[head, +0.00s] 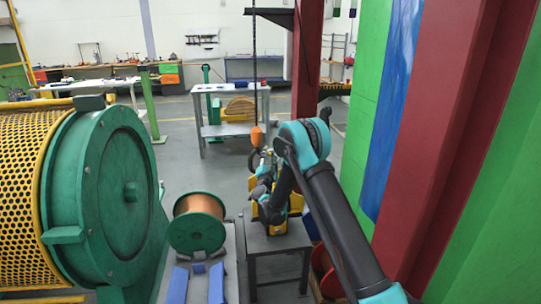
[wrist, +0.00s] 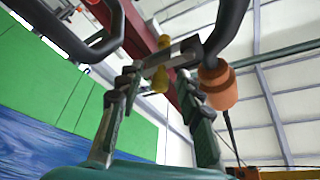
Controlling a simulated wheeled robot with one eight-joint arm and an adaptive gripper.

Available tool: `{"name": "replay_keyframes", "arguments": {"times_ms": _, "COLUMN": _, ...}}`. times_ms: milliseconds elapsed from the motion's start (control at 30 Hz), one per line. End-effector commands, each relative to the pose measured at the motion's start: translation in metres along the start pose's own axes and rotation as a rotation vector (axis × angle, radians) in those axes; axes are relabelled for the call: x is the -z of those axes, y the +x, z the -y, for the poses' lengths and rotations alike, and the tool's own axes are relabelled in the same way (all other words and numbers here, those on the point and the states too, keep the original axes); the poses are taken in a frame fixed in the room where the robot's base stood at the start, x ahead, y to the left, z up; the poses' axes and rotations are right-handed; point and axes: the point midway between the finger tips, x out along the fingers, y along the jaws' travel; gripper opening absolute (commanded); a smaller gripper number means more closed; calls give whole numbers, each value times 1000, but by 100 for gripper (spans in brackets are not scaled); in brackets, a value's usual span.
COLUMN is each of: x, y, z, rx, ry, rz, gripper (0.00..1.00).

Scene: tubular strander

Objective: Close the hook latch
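In the head view, an orange fitting (head: 257,137) hangs on a dark chain, with the hook (head: 254,159) partly hidden below it. My gripper (head: 264,172) is close beside the hook. In the wrist view, my gripper (wrist: 157,80) has its two fingers apart, pointing up. Thick dark curved bars, seemingly the hook (wrist: 233,25), show at the top right and top left. A grey metal piece (wrist: 180,58), perhaps the latch, crosses at the fingertips. I cannot tell whether it touches them. The orange fitting (wrist: 218,86) is just right of the right finger.
A grey stand (head: 274,241) with yellow parts is below my gripper. A copper-coloured spool (head: 197,222) and a large green drum (head: 117,195) are on the left. A red column (head: 431,140) and green panels are close on the right.

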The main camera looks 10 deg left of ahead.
Motion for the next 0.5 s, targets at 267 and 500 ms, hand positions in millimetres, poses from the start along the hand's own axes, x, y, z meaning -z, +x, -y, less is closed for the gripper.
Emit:
{"name": "replay_keyframes", "arguments": {"times_ms": 267, "x": 0, "y": 0, "z": 0, "rx": 0, "ry": 0, "rz": 0, "gripper": 23}}
{"name": "replay_keyframes", "arguments": {"times_ms": 500, "x": 0, "y": 0, "z": 0, "rx": 0, "ry": 0, "rz": 1, "gripper": 0}}
